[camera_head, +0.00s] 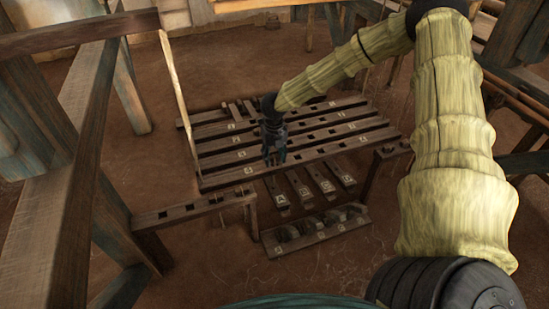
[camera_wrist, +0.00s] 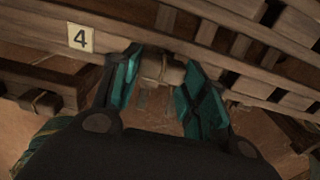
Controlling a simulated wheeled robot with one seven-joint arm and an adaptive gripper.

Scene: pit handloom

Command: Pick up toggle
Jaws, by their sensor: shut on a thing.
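The toggle (camera_wrist: 163,71) is a small light-brown wooden piece, seen in the wrist view between the two teal finger pads. In the head view my gripper (camera_head: 275,158) points down at the front bars of the slatted wooden frame (camera_head: 330,147). The toggle cannot be made out there. Whether it touches the bar behind it is not clear.
Several labelled treadle-like boards (camera_head: 301,187) lie in front of the frame. A low wooden rack (camera_head: 315,232) with dark rounded pieces sits nearer. Wooden posts and beams (camera_head: 85,110) stand at left. A similar wrapped piece (camera_wrist: 42,103) shows at left in the wrist view.

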